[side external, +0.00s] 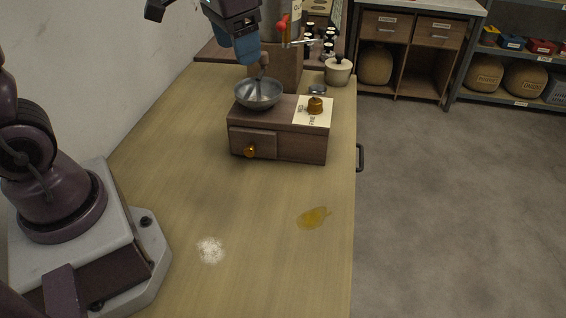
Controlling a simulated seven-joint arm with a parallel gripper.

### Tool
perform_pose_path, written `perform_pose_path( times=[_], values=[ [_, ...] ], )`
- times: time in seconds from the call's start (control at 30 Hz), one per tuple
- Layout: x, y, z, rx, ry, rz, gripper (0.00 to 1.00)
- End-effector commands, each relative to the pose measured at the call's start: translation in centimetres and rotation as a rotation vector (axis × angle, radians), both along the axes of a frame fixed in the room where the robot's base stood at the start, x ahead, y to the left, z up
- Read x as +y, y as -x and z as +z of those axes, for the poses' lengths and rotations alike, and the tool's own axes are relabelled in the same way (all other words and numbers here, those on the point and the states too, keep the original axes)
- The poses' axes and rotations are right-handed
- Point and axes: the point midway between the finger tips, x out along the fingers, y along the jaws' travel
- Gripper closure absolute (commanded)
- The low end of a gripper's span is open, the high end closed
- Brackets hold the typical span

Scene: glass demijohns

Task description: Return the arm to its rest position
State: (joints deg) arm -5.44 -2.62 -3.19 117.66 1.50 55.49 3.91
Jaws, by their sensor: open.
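My gripper (245,52) is at the top centre of the side external view, pointing down. Its blue fingers are just above and behind the metal bowl (258,96) on the wooden box. The gap between the fingers is hard to see from this side, but I see nothing held in it. A brown knob (264,60) shows right beside the fingertips; I cannot tell whether they touch it. Most of my arm is out of the picture.
The wooden drawer box (306,148) carries a card (326,119) with an amber knob-like piece. An amber spill (314,217) and white powder (210,250) mark the otherwise clear front table. A wall borders the left.

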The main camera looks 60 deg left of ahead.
Motion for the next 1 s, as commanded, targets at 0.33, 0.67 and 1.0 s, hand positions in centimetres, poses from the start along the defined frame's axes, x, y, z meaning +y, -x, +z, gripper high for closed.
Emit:
perform_pose_path(
  times=[0.33,0.67,1.0],
  values=[
    [-1.2,11.1,1.2,-0.207,0.035,0.058,0.35],
    [-1.6,12.9,3.1,-0.330,0.044,0.034,0.35],
    [-1.6,12.9,3.1,-0.328,0.043,0.032,0.35]
  ],
)
